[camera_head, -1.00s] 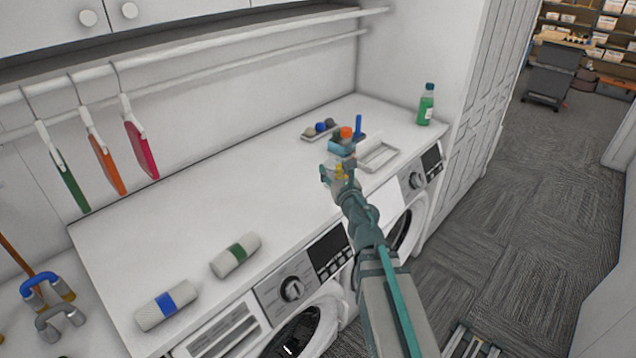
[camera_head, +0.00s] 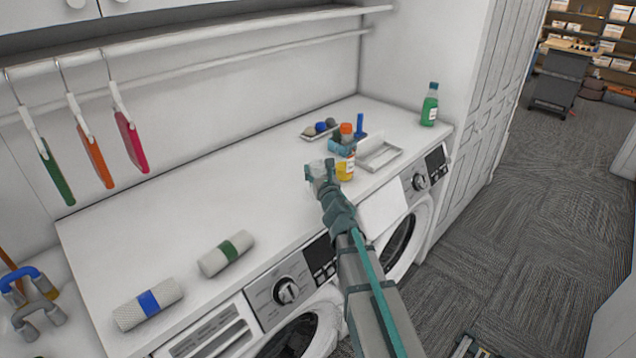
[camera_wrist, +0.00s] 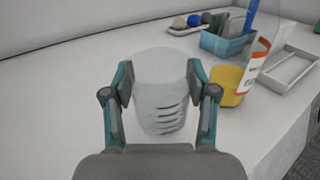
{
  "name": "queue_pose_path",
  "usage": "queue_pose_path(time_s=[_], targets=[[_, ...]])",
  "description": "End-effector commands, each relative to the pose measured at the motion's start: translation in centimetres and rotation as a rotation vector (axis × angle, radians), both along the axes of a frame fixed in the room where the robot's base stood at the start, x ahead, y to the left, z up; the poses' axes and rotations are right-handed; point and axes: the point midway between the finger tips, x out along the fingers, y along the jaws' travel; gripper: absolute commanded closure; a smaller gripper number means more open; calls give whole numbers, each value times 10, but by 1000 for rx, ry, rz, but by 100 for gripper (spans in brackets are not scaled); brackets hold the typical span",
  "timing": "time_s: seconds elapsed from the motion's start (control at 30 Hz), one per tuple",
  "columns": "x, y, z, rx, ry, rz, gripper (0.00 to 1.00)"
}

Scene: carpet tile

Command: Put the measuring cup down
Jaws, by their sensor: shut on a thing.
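The measuring cup (camera_wrist: 160,92) is a clear, whitish cup with dark measuring lines on its side. In the wrist view it stands upright between my fingers, and my gripper (camera_wrist: 158,88) is shut on it. In the head view my gripper (camera_head: 321,172) is over the white counter (camera_head: 215,205), left of a yellow-and-white bottle with an orange cap (camera_head: 346,158). The cup (camera_head: 318,168) is small and partly covered by my gripper there. I cannot tell whether its base touches the counter.
Behind the bottle are a blue caddy (camera_wrist: 222,44) and a tray of balls (camera_head: 318,129). A shallow white tray (camera_head: 381,155) lies to the right, a green bottle (camera_head: 430,104) beyond. Two rolled towels (camera_head: 227,253) lie front left. The counter's middle left is clear.

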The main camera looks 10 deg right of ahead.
Motion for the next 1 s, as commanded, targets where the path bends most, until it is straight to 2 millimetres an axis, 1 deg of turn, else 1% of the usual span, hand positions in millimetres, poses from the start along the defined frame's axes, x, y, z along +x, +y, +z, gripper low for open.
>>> queue_pose_path(time_s=[0.03, 0.13, 0.23, 0.3, 0.57, 0.73, 0.77, 0.8, 0.87, 0.9, 1.0], targets=[[5, 1, -10, 0, 0, -1, 66], [2, 0, -24, 0, 1, -1, 66], [2, -1, -33, -1, 0, -2, 66], [2, -1, -35, 0, 0, -2, 66], [2, -1, -33, 0, 0, -2, 66], [2, -1, -38, -1, 0, -2, 66], [2, -1, -38, -1, 0, -2, 41], [2, -1, -37, -1, 0, -2, 34], [2, -1, -37, -1, 0, -2, 24], [2, -1, -37, -1, 0, -2, 17], [2, -1, -37, -1, 0, -2, 17]])
